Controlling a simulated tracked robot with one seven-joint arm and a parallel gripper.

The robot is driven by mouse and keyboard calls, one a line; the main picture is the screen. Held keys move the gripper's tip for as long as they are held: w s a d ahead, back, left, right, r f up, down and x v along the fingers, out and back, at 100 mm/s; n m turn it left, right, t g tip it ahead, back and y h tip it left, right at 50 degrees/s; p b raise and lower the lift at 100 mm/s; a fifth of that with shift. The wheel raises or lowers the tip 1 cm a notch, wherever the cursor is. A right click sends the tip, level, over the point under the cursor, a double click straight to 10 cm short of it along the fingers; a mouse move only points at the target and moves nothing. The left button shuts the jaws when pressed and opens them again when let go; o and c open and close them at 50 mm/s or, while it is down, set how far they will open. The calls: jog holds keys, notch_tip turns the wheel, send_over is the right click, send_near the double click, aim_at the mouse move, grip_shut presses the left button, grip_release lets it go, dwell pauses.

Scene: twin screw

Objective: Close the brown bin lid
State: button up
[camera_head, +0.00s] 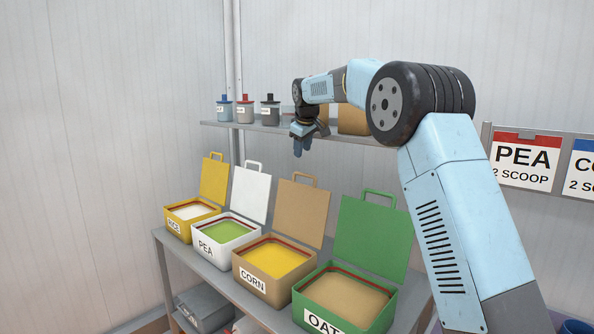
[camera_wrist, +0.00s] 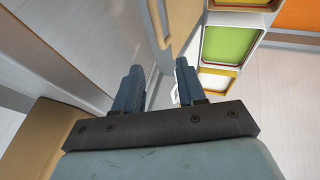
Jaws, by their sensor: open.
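The brown bin (camera_head: 262,287), labelled CORN, stands third from the left in a row on the bench and holds yellow contents. Its brown lid (camera_head: 303,212) stands open, tilted up at the back edge, with a loop handle on top. My gripper (camera_head: 299,148) hangs above the lid's handle, fingers down, apart from it in the picture. In the wrist view, my gripper (camera_wrist: 158,72) shows two separated fingers with nothing held between them. A tan loop handle and panel edge (camera_wrist: 160,25), likely the brown lid, lie beyond the fingertips.
Open yellow (camera_head: 180,228), white (camera_head: 207,256) and green (camera_head: 305,322) bins flank the brown one, their lids upright. A wall shelf (camera_head: 240,125) with small canisters (camera_head: 245,112) is behind my gripper. A PEA sign (camera_head: 525,160) hangs at right.

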jog(key=x, duration=1)
jog(key=shift+w+f, duration=0.1)
jog(key=shift+f, duration=0.05)
jog(key=shift+c, duration=0.3)
grip_shut()
